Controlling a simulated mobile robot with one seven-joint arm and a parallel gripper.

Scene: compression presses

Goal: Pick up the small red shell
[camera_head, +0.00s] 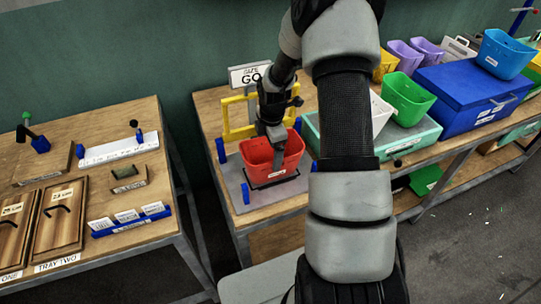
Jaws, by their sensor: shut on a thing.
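The small red shell (262,158) is an open, bin-like container with a pale label on its front. It is upright over a grey board (236,196), inside or above a black outline on that board. My gripper (277,142) reaches down from above and is shut on the red shell. The fingertips are partly hidden at the shell, so the exact grip point is unclear. I cannot tell whether the shell's bottom touches the board.
A yellow frame (237,117) with blue posts stands behind the shell. Right of my arm are a teal box, a blue box (458,88) and several coloured shells. A left table (92,122) holds trays and cards.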

